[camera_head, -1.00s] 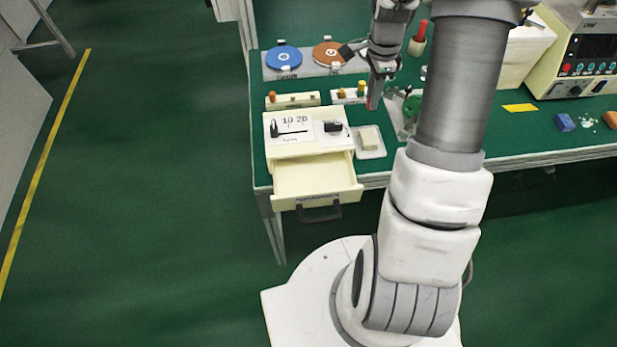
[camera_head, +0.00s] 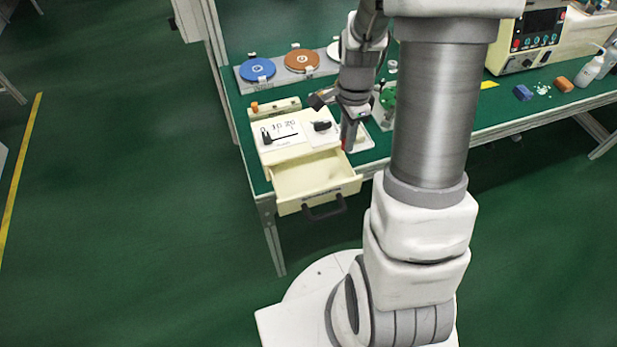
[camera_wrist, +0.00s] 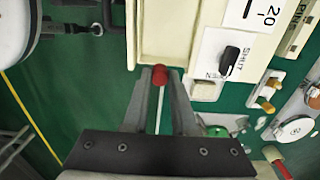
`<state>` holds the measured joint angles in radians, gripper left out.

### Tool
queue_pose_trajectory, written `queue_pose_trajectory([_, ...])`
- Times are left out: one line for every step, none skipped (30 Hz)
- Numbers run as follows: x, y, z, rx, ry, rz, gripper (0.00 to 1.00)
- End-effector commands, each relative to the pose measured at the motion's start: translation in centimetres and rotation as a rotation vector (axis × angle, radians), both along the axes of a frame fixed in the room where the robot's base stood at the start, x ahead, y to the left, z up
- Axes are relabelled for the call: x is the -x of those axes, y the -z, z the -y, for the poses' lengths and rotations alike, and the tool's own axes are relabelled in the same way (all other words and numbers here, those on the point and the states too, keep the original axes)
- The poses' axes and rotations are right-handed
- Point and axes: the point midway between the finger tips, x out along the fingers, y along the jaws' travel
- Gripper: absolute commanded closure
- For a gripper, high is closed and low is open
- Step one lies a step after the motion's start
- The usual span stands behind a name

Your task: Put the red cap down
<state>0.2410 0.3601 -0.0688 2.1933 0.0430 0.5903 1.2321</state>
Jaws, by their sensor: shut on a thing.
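The red cap (camera_wrist: 160,73) sits between the tips of my gripper (camera_wrist: 160,80) in the wrist view. A thin pale rod runs back from it between the fingers; I cannot tell whether it is part of the cap. In the head view my gripper (camera_head: 349,140) points down at the right front of the cream box, with a bit of red (camera_head: 346,146) at its tips. My gripper is shut on the cap. It appears held above the bench, beside the open drawer (camera_head: 317,188).
The cream box (camera_head: 284,144) carries a scale and a black knob (camera_head: 322,125), marked SHUT and OPEN in the wrist view. Blue (camera_head: 257,69) and brown (camera_head: 302,60) discs lie behind it. A pale tray (camera_head: 361,140) is partly hidden by my gripper. The drawer overhangs the bench's front edge.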

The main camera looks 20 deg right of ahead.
Motion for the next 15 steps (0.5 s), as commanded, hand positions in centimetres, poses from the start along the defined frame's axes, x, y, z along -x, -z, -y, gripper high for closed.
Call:
queue_pose_trajectory([0.1, 0.1, -0.2, 0.000, -0.002, 0.000, 1.00])
queue_pose_trajectory([0.1, 0.2, -0.3, 0.000, -0.003, 0.000, 1.00])
queue_pose_trajectory([0.2, 0.4, -0.7, -0.001, -0.005, -0.001, 1.00])
queue_pose_trajectory([0.2, 0.6, -1.0, -0.001, -0.006, -0.002, 1.00])
queue_pose_trajectory([0.2, 0.9, -1.5, -0.001, -0.007, -0.002, 1.00])
queue_pose_trajectory([0.2, 1.4, -2.2, -0.001, -0.009, -0.003, 1.00])
queue_pose_trajectory([0.2, 1.8, -2.9, -0.001, -0.009, -0.005, 1.00])
queue_pose_trajectory([0.2, 2.2, -3.6, -0.001, -0.011, -0.004, 1.00])
queue_pose_trajectory([0.1, 2.8, -4.5, -0.001, -0.012, -0.004, 1.00])
queue_pose_trajectory([0.1, 3.2, -5.2, -0.001, -0.011, -0.004, 1.00])
queue_pose_trajectory([0.1, 3.6, -5.9, -0.001, -0.010, -0.005, 1.00])
queue_pose_trajectory([0.1, 4.2, -6.9, -0.001, -0.010, -0.005, 1.00])
queue_pose_trajectory([0.1, 4.6, -7.5, -0.001, -0.010, -0.004, 1.00])
queue_pose_trajectory([0.0, 5.0, -8.2, -0.001, -0.010, -0.005, 1.00])
queue_pose_trajectory([0.0, 5.5, -9.0, -0.001, -0.010, -0.004, 1.00])
